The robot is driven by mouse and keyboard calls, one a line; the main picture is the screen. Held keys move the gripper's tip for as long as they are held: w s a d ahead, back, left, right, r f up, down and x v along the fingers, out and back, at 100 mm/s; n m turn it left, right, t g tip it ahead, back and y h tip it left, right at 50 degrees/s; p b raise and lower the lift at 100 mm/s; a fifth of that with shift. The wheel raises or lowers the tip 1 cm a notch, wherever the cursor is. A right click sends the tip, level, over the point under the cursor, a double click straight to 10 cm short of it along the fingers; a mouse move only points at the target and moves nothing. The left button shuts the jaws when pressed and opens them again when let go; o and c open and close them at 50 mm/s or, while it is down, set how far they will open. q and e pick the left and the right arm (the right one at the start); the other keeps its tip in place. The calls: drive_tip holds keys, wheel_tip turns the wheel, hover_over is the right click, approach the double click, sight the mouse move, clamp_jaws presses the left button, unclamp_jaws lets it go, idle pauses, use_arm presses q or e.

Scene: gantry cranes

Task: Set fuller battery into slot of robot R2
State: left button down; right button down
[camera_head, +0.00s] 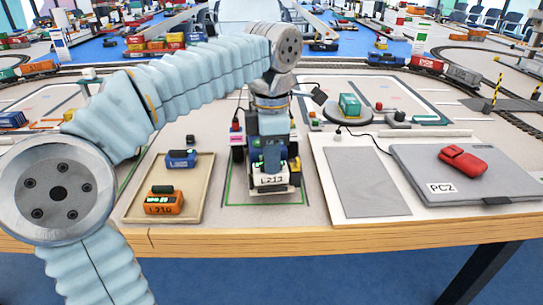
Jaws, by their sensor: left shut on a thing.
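My left arm comes in from the left and reaches over to the middle of the table. My left gripper (268,140) points down over a small dark wheeled vehicle (293,178) with a white front plate (270,181) that looks marked L213. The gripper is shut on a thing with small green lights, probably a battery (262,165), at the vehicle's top. My gripper hides much of it, and I cannot tell whether it is seated in a slot. No R2 mark is readable. My right gripper is not in view.
A beige tray (190,210) on the left holds an orange block (164,201) and a blue block (181,158). On the right lie a grey panel marked PC2 (420,165) with a red object (463,160). A green block (350,104) sits on a round plate behind. Model trains and tracks fill the back.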

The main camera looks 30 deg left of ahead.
use_arm(q)
drive_tip(key=shift+f+b, duration=0.3)
drive_tip(key=shift+f, duration=0.15)
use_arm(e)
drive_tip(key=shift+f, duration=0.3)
use_arm(q)
drive_tip(key=c, duration=1.1)
unclamp_jaws()
